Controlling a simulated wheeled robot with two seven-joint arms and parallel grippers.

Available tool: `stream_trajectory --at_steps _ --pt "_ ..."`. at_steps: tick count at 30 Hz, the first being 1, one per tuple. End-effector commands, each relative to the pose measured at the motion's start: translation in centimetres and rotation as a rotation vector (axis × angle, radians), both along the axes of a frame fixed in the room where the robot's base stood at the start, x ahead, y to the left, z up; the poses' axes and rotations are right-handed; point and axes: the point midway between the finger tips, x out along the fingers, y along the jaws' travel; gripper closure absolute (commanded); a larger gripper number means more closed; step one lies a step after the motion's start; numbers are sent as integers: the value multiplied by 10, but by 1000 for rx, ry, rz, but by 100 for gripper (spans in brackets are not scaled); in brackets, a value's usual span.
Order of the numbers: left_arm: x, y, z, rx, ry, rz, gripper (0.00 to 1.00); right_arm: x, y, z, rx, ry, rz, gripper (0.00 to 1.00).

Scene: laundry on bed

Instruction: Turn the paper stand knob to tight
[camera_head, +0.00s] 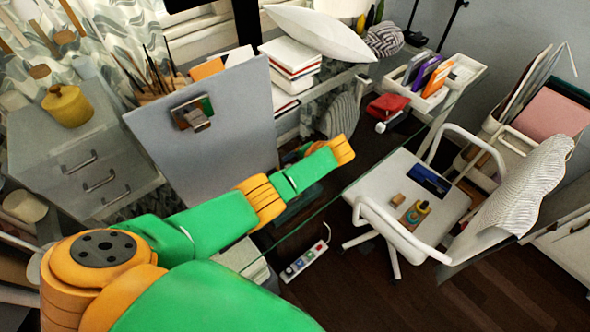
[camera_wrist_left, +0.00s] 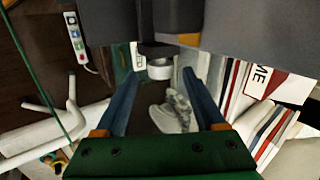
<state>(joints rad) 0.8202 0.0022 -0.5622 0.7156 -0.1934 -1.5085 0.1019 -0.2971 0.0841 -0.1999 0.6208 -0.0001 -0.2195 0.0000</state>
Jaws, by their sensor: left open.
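A large grey board (camera_head: 205,140) stands upright at the left centre of the head view, with a metal clip (camera_head: 192,112) near its top; it seems to be the paper stand. I cannot make out its knob for certain. My green and orange left arm reaches across below the board. Its gripper is not clear in the head view. In the left wrist view my left gripper (camera_wrist_left: 158,68) is open, with two blue fingers apart. A small pale round part (camera_wrist_left: 160,69) shows between the fingertips; I cannot tell whether it is the knob or whether anything touches it. My right gripper is not in view.
Dark grey surfaces (camera_wrist_left: 240,35) fill the top of the wrist view. A white chair (camera_head: 405,190) stands to the right with small items on its seat. A power strip (camera_head: 305,262) lies on the dark floor. Stacked books (camera_head: 290,58) stand behind the board.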

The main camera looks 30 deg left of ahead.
Motion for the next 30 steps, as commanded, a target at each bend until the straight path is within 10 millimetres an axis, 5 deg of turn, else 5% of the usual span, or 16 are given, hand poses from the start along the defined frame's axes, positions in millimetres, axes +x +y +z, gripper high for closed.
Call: stream_trajectory --at_steps 10,18,25,30 --pt "2 6 -10 -1 0 -1 29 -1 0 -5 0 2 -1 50" --pt "2 6 -10 -1 1 -2 100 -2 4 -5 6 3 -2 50" --pt "3 10 -6 -133 55 8 100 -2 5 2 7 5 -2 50" --pt "5 13 -11 -319 133 6 100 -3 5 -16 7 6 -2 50"
